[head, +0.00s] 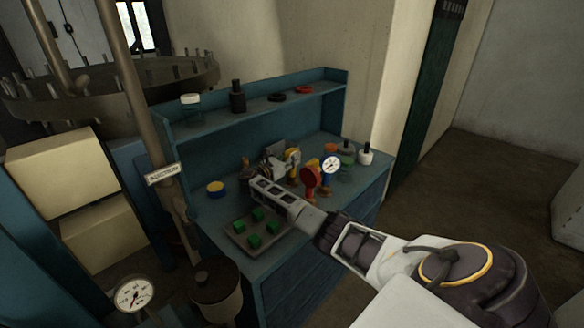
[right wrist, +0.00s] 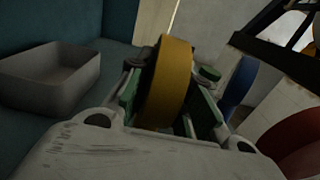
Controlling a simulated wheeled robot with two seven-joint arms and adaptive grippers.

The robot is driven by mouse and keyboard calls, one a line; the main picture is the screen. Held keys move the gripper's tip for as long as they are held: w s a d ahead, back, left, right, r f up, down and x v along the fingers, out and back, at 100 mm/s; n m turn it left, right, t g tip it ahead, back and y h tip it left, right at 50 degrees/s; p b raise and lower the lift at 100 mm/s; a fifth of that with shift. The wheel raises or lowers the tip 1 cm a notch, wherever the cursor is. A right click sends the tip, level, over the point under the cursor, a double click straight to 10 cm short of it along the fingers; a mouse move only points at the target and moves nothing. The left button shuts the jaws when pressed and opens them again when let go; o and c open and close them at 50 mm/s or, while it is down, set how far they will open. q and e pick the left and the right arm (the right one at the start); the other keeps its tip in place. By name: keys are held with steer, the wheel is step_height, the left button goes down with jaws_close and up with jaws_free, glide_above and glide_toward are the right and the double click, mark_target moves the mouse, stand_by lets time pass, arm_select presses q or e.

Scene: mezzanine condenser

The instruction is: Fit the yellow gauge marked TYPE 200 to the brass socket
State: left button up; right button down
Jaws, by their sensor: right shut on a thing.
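The yellow gauge (right wrist: 165,85) stands between the green-edged fingers of my right gripper (right wrist: 170,105) in the right wrist view, edge-on, and the fingers are shut on it. In the head view, my right gripper (head: 285,165) is over the back of the blue bench, with the yellow gauge (head: 294,158) at its tip. The gauge's marking cannot be read. I cannot make out the brass socket for certain. My left gripper is not in view.
A red gauge (head: 311,178) and a blue gauge with a white dial (head: 331,165) stand just right of the gripper. A tray (head: 240,243) with green blocks lies in front. A grey bin (right wrist: 45,78) is left in the wrist view. A shelf (head: 255,103) runs behind.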

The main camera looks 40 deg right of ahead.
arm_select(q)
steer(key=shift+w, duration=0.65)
arm_select(e)
steer(key=shift+r, duration=0.15)
